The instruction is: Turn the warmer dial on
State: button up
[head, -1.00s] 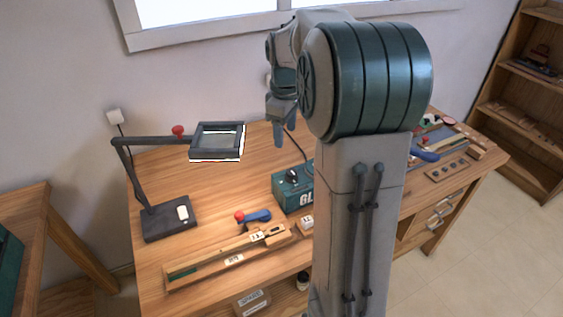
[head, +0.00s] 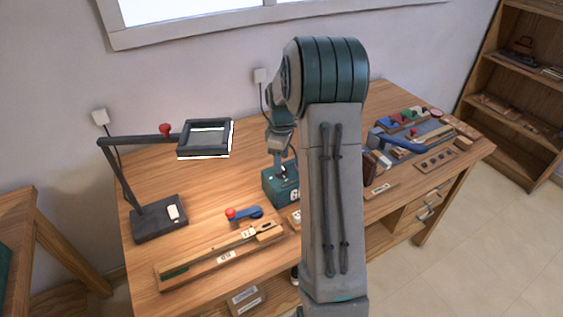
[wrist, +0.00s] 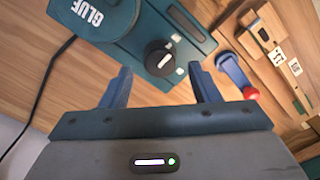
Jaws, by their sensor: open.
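The glue warmer is a teal box (head: 283,189) on the table, partly hidden behind my arm in the head view. The wrist view shows its teal body (wrist: 122,45) with GLUE lettering. Its dial (wrist: 160,57) is a round black knob with a white pointer line, on the warmer's top face. My gripper (wrist: 158,85) is open and empty, its two blue fingers apart on either side of the dial and just short of it in the picture. In the head view my gripper (head: 281,168) is above the warmer, and its fingertips and the dial are hard to make out.
A blue tool with a red knob (head: 245,214) and a wooden key rail (head: 220,256) lie in front of the warmer. A desk lamp (head: 158,222) stands at left with its head (head: 205,138) over the table. Several tools (head: 405,135) crowd the right side.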

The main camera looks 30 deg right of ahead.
jog(key=shift+f, duration=1.1)
jog(key=c, duration=1)
